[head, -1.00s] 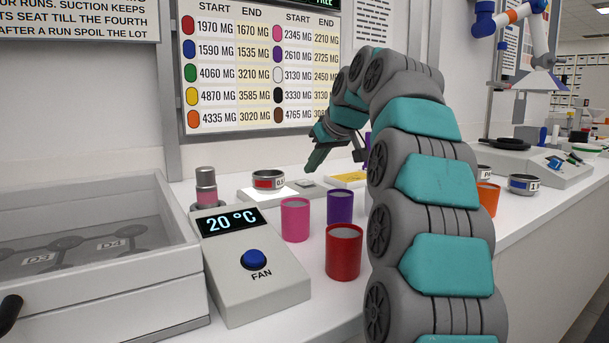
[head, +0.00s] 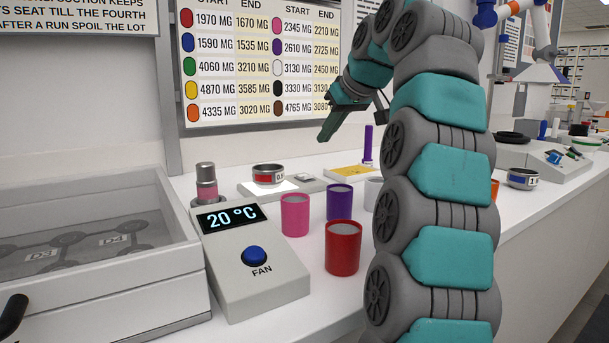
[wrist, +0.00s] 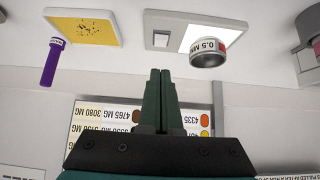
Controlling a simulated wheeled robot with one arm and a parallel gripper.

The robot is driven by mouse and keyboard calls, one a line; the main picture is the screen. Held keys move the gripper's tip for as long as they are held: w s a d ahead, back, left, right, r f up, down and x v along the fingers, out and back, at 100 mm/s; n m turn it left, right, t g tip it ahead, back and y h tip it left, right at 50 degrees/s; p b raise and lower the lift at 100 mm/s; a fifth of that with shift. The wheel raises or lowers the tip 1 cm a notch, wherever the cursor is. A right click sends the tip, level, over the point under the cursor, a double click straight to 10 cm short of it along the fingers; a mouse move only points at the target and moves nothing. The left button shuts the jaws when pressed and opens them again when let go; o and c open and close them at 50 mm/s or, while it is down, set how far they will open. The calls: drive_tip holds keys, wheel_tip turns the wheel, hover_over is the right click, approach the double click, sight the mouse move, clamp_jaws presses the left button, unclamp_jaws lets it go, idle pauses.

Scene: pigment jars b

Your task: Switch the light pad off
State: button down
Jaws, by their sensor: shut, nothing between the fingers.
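The light pad (head: 258,190) lies on the bench near the wall, with a bright white lit panel and a small grey rocker switch (head: 306,177) at its right end. In the wrist view the light pad (wrist: 203,28) is at the top, with its switch (wrist: 161,39) left of the glowing panel. A metal ring labelled 0.5 M (head: 268,174) sits on the panel. My gripper (head: 323,138) is shut and empty, in the air above the switch end of the pad, apart from it. The shut fingertips (wrist: 160,72) show below the switch in the wrist view.
A yellow-topped pad (head: 350,172) and purple stick (head: 368,145) are right of the light pad. Pink (head: 295,216), purple (head: 340,203) and red (head: 343,250) jars stand in front. A wall chart hangs behind.

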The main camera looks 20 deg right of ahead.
idle(0.4)
drive_tip(key=shift+s+d+r+t+b, duration=0.2)
drive_tip(key=shift+r+t+b, duration=0.35)
drive_tip(key=shift+t, duration=0.45)
drive_tip(key=shift+w, duration=0.1)
hover_over(305, 176)
drive_tip(key=w+d, duration=0.1)
drive_tip(key=f, duration=0.6)
drive_tip(key=shift+w+d+f+p, duration=0.1)
drive_tip(key=shift+w+f+p, duration=0.1)
drive_tip(key=shift+p, duration=0.2)
drive_tip(key=shift+s+d+f, duration=0.1)
drive_tip(key=shift+s+f, duration=0.4)
drive_tip(key=shift+s+d+f, duration=0.1)
drive_tip(key=shift+s+f, duration=0.1)
drive_tip(key=shift+f, duration=0.35)
drive_tip(key=shift+s+f, duration=0.15)
drive_tip(key=shift+f, duration=0.4)
